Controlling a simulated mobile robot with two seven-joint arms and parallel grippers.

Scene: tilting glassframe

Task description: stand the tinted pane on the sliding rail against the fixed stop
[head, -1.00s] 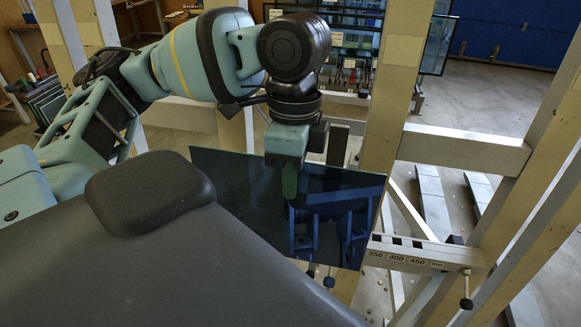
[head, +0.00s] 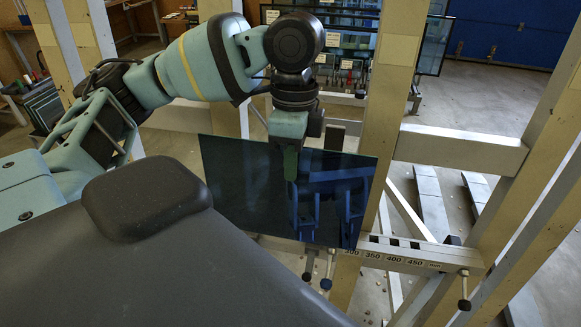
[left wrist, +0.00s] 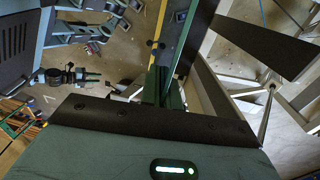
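The tinted pane (head: 235,185), a dark blue rectangular sheet, hangs upright in the head view, slightly tilted. My left gripper (head: 291,165) is shut on its upper edge, near the middle. In the left wrist view the fingers (left wrist: 165,88) show close together.
A pale upright post (head: 393,100) stands right behind the pane, with a crossbar (head: 460,150) to its right. A slanted post (head: 530,160) stands further right. A knobbed lever (head: 464,290) hangs below the rail's right end. A rack of panes stands at the back.

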